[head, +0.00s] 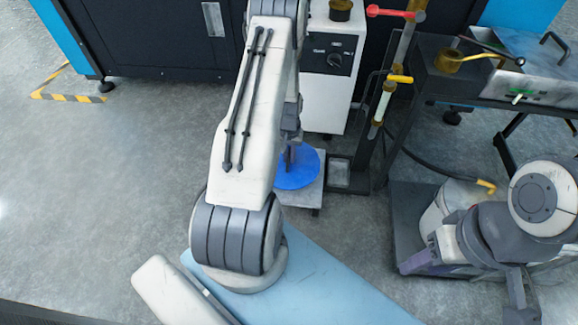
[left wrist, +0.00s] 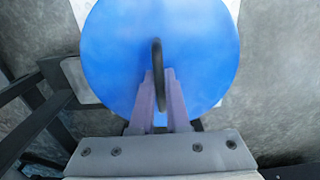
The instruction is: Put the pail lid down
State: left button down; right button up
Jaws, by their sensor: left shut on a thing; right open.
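The pail lid is a round blue disc (head: 297,172) with a dark upright loop handle (left wrist: 158,75). It fills much of the left wrist view (left wrist: 205,50). My left gripper (head: 289,154) is shut on the handle, its two purple fingers (left wrist: 158,95) on either side of the loop. The lid looks level and hangs over or rests on a small pale stand (head: 306,194); I cannot tell whether they touch.
A white cabinet (head: 333,85) with a dial stands just behind the lid. A dark post frame (head: 352,165) with coloured handles is right of it. A whitish pail-like container (head: 452,200) stands on a dark base (head: 408,215) near my right arm. Open floor (head: 110,160) lies left.

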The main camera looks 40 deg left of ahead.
pick_arm(q)
notch_tip(320, 180, down, 4)
jog(key=b, duration=0.3)
jog(key=shift+r, duration=0.1)
jog(key=c, duration=0.9)
grip_release()
